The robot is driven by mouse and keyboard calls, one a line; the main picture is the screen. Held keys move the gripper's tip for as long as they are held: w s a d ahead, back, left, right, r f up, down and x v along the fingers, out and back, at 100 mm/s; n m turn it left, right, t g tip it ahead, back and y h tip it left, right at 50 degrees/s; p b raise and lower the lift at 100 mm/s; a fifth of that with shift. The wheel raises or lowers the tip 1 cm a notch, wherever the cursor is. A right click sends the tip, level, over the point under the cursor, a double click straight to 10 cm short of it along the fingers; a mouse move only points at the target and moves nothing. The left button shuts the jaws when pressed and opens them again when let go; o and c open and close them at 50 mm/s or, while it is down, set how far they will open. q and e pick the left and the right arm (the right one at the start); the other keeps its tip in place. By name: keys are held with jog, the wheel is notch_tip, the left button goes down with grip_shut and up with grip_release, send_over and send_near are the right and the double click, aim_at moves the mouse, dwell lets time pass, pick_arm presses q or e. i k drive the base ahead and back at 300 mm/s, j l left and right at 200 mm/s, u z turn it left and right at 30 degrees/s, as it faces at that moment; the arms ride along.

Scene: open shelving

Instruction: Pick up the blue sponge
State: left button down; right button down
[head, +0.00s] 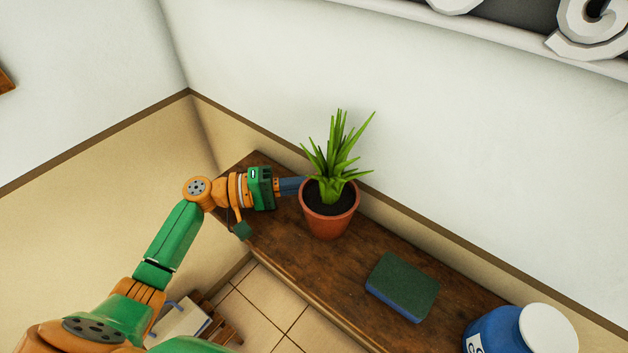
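The blue sponge (402,286) lies flat on the wooden shelf top, to the right of the potted plant. Its upper face is dark green and its blue side shows along the front left edge. My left gripper (293,186) is over the far left part of the shelf, well away from the sponge. Its dark fingers point right and reach the left side of the plant pot's rim in the picture. I cannot tell whether they touch the pot or how far apart they are. My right gripper is not in view.
A terracotta pot (329,218) with a green plant (337,165) stands between my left gripper and the sponge. A blue jar with a white lid (549,331) stands right of the sponge. The wooden shelf top (300,262) is bare between pot and sponge. A wall runs behind.

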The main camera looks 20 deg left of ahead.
aim_at(402, 287)
jog(key=k+j, duration=0.2)
jog(key=j, duration=0.25)
jog(key=k+j, duration=0.15)
jog(key=k, duration=0.4)
